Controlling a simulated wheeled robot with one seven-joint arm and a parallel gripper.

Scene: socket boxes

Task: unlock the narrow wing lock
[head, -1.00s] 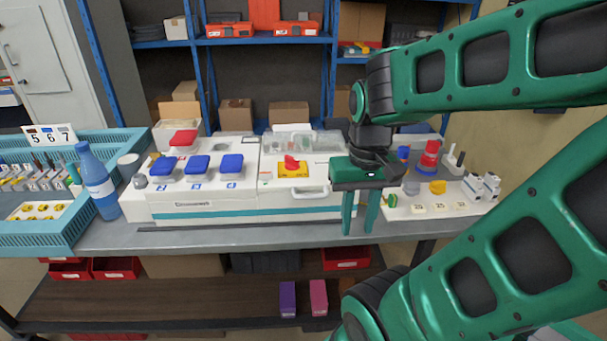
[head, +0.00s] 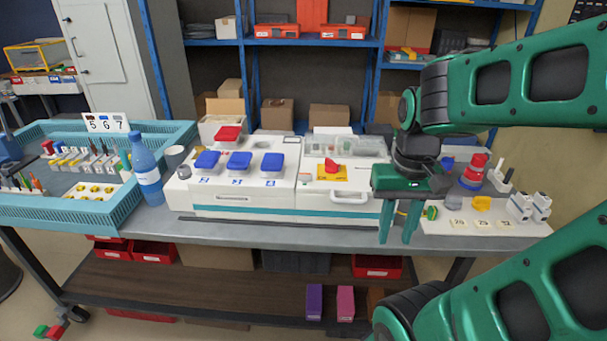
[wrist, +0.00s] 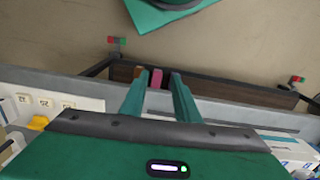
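My gripper (head: 398,241) is open and empty, its two fingers pointing down in front of the bench's front edge, right of the white box (head: 340,209). In the wrist view its fingers (wrist: 158,76) are apart with nothing between them. A red turning knob (head: 333,166) sits on a yellow plate (head: 326,176) on the box top, left of my gripper. A yellow wing-like piece (head: 482,204) and a small green-and-yellow piece (head: 430,211) are on the white board (head: 450,227) to the right. I cannot tell which is the narrow wing lock.
Several blue-lidded sockets (head: 239,161) and a red one (head: 228,134) are on the box's left half. A blue bottle (head: 146,175) and blue tray (head: 110,222) stand left. Red-and-blue cups (head: 474,172) stand behind the white board. A lower shelf (head: 220,296) runs beneath the bench.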

